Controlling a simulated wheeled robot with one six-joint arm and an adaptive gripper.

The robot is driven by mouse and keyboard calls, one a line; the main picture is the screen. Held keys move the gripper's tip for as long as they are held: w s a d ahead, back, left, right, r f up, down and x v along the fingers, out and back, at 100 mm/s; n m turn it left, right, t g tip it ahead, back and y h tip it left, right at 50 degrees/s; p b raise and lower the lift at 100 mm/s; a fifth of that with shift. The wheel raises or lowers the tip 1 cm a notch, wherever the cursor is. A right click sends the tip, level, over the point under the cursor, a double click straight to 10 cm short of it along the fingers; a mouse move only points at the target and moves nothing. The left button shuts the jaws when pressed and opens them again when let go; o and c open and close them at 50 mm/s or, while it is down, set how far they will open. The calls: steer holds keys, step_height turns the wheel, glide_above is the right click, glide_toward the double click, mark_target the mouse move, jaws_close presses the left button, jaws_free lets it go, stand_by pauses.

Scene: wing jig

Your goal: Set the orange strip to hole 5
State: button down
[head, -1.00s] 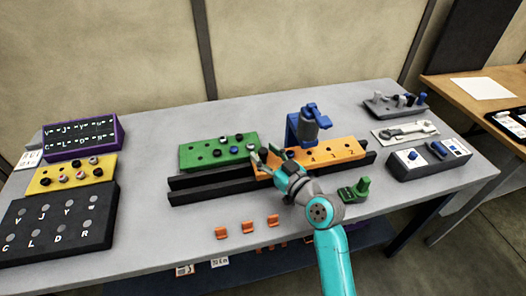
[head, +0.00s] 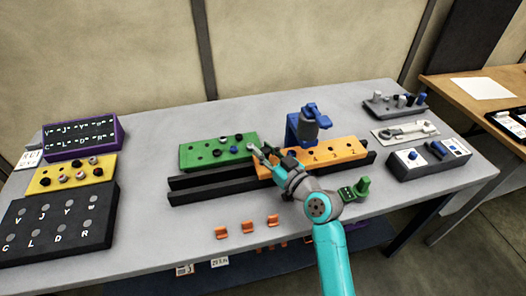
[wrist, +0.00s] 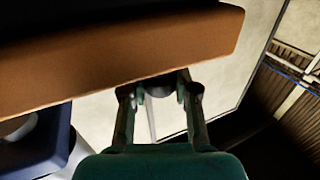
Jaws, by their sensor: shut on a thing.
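The orange strip (head: 335,152) lies along the dark rails in the head view, with its right part showing several holes and marks. My gripper (head: 258,150) is at the strip's left end, beside the green block, and my wrist covers part of the strip. In the wrist view the strip's orange side (wrist: 120,68) fills the top. My gripper (wrist: 160,90) is shut on a small dark grey round piece (wrist: 159,89) just below the strip's edge. Whether this piece is fixed to the strip is hidden. I cannot read which hole the strip is at.
A blue clamp (head: 300,128) stands behind the strip. A small green tool (head: 358,190) is at right front, and several orange clips (head: 247,227) lie in front.

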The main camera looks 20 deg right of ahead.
mark_target(278, 159)
steer(key=d, duration=0.4)
steer(key=c, duration=0.9)
jaws_free()
steer(key=shift+o, duration=0.2)
